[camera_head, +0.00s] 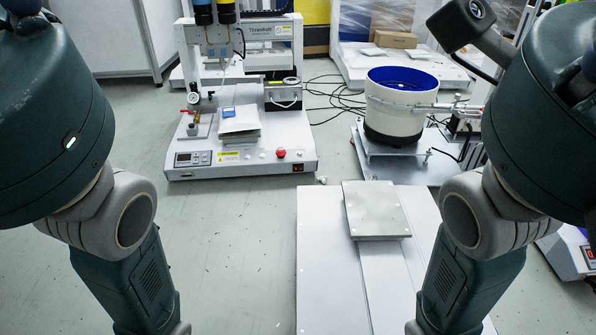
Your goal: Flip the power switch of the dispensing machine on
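A white gantry machine (240,163) stands on the floor left of centre; I take it to be the dispensing machine, though I cannot read a label that says so. Its front has a small display panel (193,158) at the left and a red button (280,153) at the right. A small dark switch with a reddish part (298,168) sits at its lower right front corner; its position is too small to tell. My arms come in from both sides and run off the bottom edge. Both grippers are out of view, and neither arm covers the machine's front.
A white bowl feeder with a blue inside (402,103) stands right of the machine, with black cables (340,97) between them. A white table (325,260) with a flat metal plate (376,209) is in front. A control box (571,253) shows at the right edge. Floor before the machine is clear.

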